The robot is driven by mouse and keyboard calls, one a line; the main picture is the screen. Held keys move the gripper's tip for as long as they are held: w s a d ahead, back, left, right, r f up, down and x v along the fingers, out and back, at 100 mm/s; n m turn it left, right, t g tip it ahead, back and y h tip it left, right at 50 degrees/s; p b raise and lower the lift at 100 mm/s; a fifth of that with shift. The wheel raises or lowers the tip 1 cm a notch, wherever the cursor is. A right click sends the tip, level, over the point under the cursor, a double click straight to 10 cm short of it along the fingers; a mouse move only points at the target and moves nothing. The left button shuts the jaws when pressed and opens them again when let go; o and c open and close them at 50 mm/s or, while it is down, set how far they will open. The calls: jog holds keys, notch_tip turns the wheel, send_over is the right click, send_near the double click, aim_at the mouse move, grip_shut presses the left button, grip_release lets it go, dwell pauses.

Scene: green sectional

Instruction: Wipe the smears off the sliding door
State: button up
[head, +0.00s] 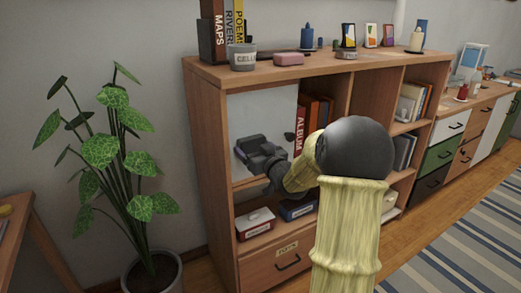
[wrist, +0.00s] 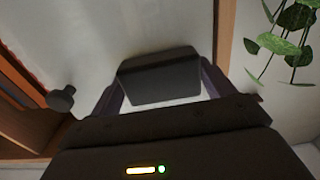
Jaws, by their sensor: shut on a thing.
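The sliding door (head: 262,112) is a pale grey panel over the upper left compartment of the wooden shelf unit. It fills much of the wrist view as a pale surface (wrist: 110,30). Its round dark knob (wrist: 62,98) is left of my gripper there, and shows in the head view (head: 289,136). My gripper (head: 246,151) is in front of the door's lower part, shut on a dark grey block (wrist: 158,80). The block is close to the door; I cannot tell whether it touches. I cannot make out smears; my arm and gripper hide part of the door.
Books (head: 301,128) stand right of the door. The shelf top (head: 270,73) holds a grey pot (head: 243,57), a pink box (head: 289,59) and picture cards. Boxes (head: 256,222) sit below the door. A potted plant (head: 110,150) stands left of the unit.

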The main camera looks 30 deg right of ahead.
jog(key=shift+a+b, duration=0.3)
jog(key=shift+a, duration=0.75)
jog(key=shift+a+r, duration=0.1)
jog(key=shift+s+d+r+p, duration=0.15)
jog(key=shift+d+r+p, duration=0.1)
jog(key=shift+d+p, duration=0.45)
jog(key=shift+d+f+p, duration=0.15)
jog(key=shift+d+p, duration=0.15)
jog(key=shift+d, duration=1.2)
